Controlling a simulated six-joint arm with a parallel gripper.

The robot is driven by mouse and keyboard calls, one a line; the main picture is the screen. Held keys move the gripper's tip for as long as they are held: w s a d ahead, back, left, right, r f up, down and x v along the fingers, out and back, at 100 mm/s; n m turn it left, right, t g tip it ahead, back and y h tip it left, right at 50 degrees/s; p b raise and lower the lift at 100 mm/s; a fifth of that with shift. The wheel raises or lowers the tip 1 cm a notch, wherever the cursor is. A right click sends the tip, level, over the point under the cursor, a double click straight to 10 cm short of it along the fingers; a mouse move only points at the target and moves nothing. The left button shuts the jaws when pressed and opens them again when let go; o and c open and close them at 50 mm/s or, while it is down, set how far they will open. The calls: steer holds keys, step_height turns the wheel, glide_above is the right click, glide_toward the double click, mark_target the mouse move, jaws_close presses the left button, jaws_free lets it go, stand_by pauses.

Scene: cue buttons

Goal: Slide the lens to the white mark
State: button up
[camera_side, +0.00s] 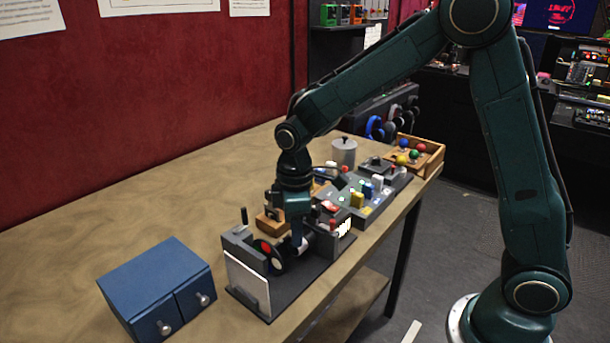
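A dark grey bench-like device (285,298) stands at the table's near edge, with a white panel (248,287) at its left end. A black round part with red and white spots (264,247), possibly the lens, stands upright behind that panel. My gripper (298,240) points down into the device, just right of the round part. Whether it touches that part, and whether its fingers are open or shut, is too small to tell. A pale patch shows beside the fingertips; I cannot tell whether it is the white mark.
A blue two-drawer box (158,291) stands at the left. A grey panel with coloured buttons (368,196), a grey lidded pot (344,151) and a wooden tray of coloured balls (431,157) stand to the right. The tabletop (140,213) at the back left is clear.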

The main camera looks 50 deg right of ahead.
jaws_close()
steer(key=shift+a, duration=0.85)
jaws_free()
step_height(320, 180, up, 14)
stand_by(0.7)
